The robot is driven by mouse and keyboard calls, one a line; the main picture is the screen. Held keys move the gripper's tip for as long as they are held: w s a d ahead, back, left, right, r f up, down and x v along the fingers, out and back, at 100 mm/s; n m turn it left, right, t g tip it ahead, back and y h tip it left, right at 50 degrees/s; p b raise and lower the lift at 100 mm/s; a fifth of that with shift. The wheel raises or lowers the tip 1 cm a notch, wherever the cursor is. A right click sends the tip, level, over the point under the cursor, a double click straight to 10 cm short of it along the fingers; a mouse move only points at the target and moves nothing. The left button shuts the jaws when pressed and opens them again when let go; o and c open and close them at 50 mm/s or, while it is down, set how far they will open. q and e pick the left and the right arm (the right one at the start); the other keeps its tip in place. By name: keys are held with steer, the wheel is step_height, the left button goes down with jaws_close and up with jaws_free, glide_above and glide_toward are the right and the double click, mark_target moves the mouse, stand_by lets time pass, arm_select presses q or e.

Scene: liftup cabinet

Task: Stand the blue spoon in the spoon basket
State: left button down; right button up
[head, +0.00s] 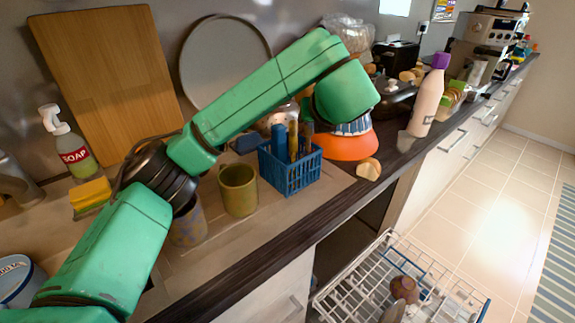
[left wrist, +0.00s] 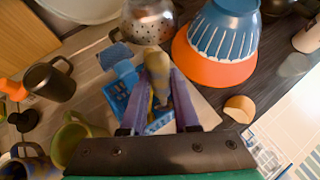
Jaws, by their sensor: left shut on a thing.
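The blue spoon basket (head: 288,178) stands on the counter near its front edge, and its lattice shows in the left wrist view (left wrist: 119,98). A wide blue utensil (head: 278,142) stands up in it; its blue head also shows in the left wrist view (left wrist: 121,62). I cannot tell whether it is the blue spoon. My left gripper (left wrist: 158,72) points down over the basket, its fingers shut on a tan utensil (left wrist: 157,66), which stands upright at the basket in the head view (head: 293,138). Its lower end is hidden. My right gripper is out of view.
An olive mug (head: 238,190) stands left of the basket. An orange bowl (head: 347,146) with a blue-striped bowl (left wrist: 226,32) stands right behind it. A bread piece (head: 369,169) lies at the counter edge. An open dish rack (head: 350,300) stands below.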

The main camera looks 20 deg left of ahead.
arm_select(q)
steer(key=shift+f, duration=0.2)
jaws_free()
stand_by(0.5)
stand_by(0.3)
steer(key=p+v, duration=0.9)
steer(key=v, duration=0.5)
steer(key=shift+r, duration=0.15)
